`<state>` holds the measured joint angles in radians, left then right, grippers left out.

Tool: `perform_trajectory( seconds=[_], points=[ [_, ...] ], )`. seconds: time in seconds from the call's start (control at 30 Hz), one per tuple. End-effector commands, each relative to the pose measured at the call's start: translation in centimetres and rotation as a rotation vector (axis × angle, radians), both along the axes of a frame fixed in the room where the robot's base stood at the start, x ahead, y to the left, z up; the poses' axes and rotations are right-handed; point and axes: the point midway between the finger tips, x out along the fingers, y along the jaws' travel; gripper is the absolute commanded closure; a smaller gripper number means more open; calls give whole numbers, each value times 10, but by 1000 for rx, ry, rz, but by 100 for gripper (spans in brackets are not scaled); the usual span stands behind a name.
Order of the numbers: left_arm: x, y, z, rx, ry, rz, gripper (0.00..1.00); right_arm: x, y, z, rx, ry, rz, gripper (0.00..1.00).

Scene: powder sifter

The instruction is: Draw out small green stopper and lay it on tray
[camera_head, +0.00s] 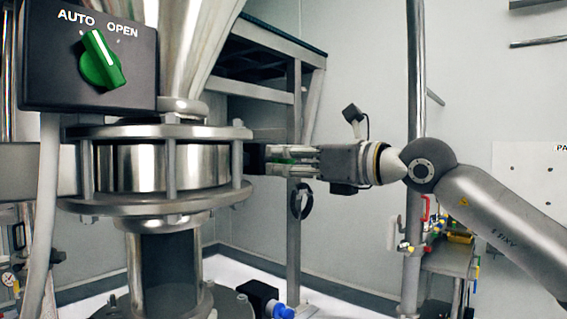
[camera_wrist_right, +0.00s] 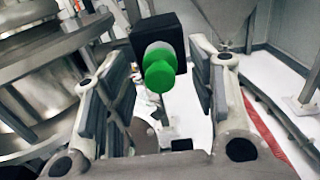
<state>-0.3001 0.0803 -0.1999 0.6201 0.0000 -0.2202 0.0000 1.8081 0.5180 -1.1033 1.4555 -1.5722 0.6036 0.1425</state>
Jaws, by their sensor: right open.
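The small green stopper (camera_wrist_right: 160,72) has a round head and a paler collar, and it sits in a black block (camera_wrist_right: 150,32) in the right wrist view. In the head view a bit of its green shows between the fingers (camera_head: 285,161), beside the black block (camera_head: 255,158) on the sifter's right side. My right gripper (camera_head: 280,160) is open. Its fingers stand on either side of the stopper, with gaps showing in the wrist view (camera_wrist_right: 158,78). I cannot make out the tray for certain. My left gripper is not in view.
The round steel sifter (camera_head: 165,165) stands close to the left of my right gripper. A black control box (camera_head: 50,75) with a larger green knob (camera_head: 100,60) is above left. A steel post (camera_head: 415,120) and a cart (camera_head: 450,258) with small coloured items stand to the right.

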Motion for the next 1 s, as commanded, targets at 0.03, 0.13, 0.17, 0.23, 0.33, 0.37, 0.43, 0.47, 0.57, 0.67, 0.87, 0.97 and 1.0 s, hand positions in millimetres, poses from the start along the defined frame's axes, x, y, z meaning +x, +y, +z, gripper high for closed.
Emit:
perform_trajectory(
  seconds=[0.03,0.13,0.17,0.23,0.33,0.37,0.43,0.47,0.57,0.67,0.87,0.97,1.0],
  points=[
    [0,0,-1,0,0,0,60,0,0,0,0,0,0,48],
    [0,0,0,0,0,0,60,0,0,0,0,0,0,48],
    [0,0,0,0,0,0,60,0,0,0,0,0,0,48],
    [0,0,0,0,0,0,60,0,0,0,0,0,0,48],
    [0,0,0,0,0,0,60,0,0,0,0,0,0,48],
    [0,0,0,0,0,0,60,0,0,0,0,0,0,48],
    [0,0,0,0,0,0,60,0,0,0,0,0,0,48],
    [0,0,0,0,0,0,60,0,0,0,0,0,0,48],
    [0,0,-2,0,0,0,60,0,0,0,0,0,0,48],
    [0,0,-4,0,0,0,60,0,0,-1,0,0,0,48],
    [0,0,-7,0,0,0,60,0,0,0,1,-1,0,48],
    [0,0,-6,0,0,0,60,0,0,0,1,-1,0,48],
    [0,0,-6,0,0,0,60,0,0,0,0,0,0,48]
  ],
)
